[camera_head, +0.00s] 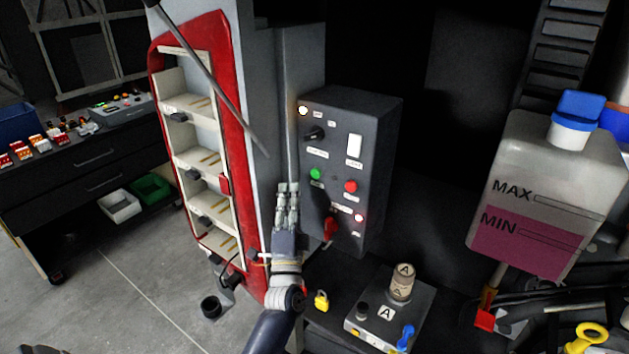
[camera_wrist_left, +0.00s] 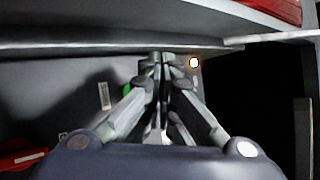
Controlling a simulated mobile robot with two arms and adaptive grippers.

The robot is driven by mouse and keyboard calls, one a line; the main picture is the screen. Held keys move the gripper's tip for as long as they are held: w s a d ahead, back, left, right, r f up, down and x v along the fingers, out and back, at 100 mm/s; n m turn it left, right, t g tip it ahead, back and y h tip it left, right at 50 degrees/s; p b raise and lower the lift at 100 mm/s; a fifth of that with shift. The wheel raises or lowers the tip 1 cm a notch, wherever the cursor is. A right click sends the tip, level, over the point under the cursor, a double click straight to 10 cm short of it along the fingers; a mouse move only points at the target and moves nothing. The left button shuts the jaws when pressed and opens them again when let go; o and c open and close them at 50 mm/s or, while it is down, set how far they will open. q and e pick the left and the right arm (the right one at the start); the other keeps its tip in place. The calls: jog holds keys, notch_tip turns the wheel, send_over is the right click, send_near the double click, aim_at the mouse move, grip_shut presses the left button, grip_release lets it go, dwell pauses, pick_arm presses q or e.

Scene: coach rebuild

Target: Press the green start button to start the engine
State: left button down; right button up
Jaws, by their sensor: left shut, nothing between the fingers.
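The green start button (camera_head: 315,174) is on the front of a dark control box (camera_head: 330,225), left of a red button (camera_head: 351,186). My left gripper (camera_head: 287,188) is shut and empty, its fingers pointing up, just left of and below the green button in the head view. In the left wrist view the shut fingertips (camera_wrist_left: 157,62) are in front of the grey panel. A bit of the green button (camera_wrist_left: 127,89) shows beside the left finger, which partly hides it. I cannot tell whether the fingers touch the box. My right gripper is not in view.
The box also carries a black knob (camera_head: 314,134), a white switch (camera_head: 354,147), a red key-like handle (camera_head: 330,229) and lit lamps. A red-framed door with steps (camera_head: 240,170) stands to the left. A tank of pink fluid (camera_head: 530,235) is to the right.

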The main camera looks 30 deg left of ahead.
aim_at(316, 173)
pick_arm(q)
jog(key=w, duration=0.2)
jog(key=w+b, duration=0.1)
jog(key=w, duration=0.1)
jog(key=shift+w+d, duration=0.2)
jog(key=shift+w, duration=0.2)
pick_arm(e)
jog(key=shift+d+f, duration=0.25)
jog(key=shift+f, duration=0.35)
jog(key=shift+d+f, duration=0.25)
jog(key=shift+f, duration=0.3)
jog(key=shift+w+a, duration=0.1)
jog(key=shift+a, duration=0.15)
pick_arm(q)
jog(key=shift+w, duration=0.15)
jog(key=shift+w, duration=0.25)
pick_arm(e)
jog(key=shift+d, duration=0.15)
